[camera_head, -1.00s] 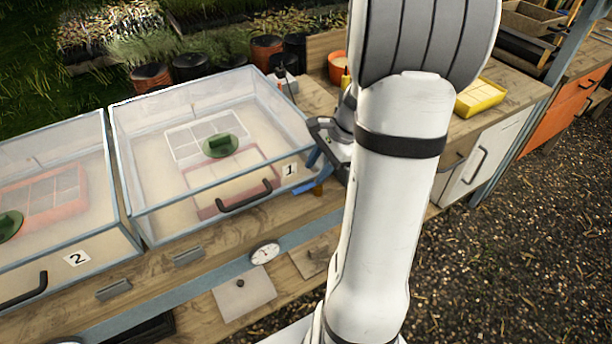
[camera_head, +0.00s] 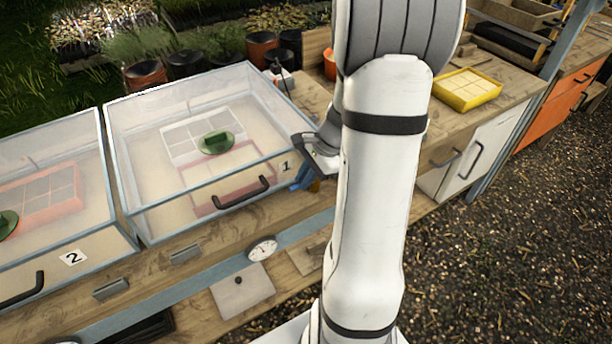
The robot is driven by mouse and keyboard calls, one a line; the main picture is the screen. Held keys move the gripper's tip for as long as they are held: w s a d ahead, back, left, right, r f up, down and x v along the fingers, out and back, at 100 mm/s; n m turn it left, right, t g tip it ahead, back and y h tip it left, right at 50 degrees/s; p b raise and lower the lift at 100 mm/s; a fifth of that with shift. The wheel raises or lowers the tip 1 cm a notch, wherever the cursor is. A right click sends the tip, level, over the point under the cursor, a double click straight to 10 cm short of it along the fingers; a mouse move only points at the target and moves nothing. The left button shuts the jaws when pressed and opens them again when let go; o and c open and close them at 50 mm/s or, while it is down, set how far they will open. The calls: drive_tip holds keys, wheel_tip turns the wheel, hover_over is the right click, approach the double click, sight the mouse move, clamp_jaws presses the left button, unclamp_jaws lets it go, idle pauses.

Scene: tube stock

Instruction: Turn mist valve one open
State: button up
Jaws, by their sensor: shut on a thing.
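Clear box one (camera_head: 160,201), with a "1" label at its front right corner, stands on the wooden bench. A blue valve handle (camera_head: 301,179) sits just right of that label, with a small brass-coloured part beside it. My gripper (camera_head: 305,168) is at this handle and is shut on it. My arm and the gripper body hide the right part of the valve, so the handle's exact angle is hard to tell. Box one holds pale and reddish trays and has a green knob on its lid.
Box two (camera_head: 72,273) stands to the left. A round gauge (camera_head: 262,249) is on the blue-grey rail below box one. A yellow tray (camera_head: 467,89) lies on the bench at right. Dark and orange pots (camera_head: 145,75) stand behind. Gravel ground at right is clear.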

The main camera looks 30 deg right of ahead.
clamp_jaws()
drive_tip(key=shift+n, duration=0.3)
drive_tip(key=n, duration=0.1)
drive_tip(key=n+g, duration=0.1)
drive_tip(key=s+n+g, duration=0.1)
drive_tip(key=n, duration=0.1)
drive_tip(key=shift+s+d, duration=0.1)
drive_tip(key=shift+d, duration=0.2)
drive_tip(key=n, duration=0.1)
drive_tip(key=n+g, duration=0.1)
drive_tip(key=n, duration=0.1)
drive_tip(key=s+d+n+g, duration=0.1)
drive_tip(key=shift+n, duration=0.4)
drive_tip(key=n, duration=0.2)
drive_tip(key=d+n+g+h, duration=0.1)
drive_tip(key=n, duration=0.1)
drive_tip(key=shift+s+g+p, duration=0.2)
drive_tip(key=shift+g+p, duration=0.1)
drive_tip(key=shift+p, duration=0.1)
drive_tip(key=shift+d+n+g+h, duration=0.15)
drive_tip(key=shift+d+n+h, duration=0.1)
drive_tip(key=shift+n, duration=0.5)
drive_tip(key=shift+d+n+g+h, duration=0.2)
drive_tip(key=shift+n+h, duration=0.1)
drive_tip(key=shift+n, duration=0.5)
drive_tip(key=shift+d+n+g+h, duration=0.15)
drive_tip(key=shift+d+n+h, duration=0.1)
drive_tip(key=shift+n, duration=0.5)
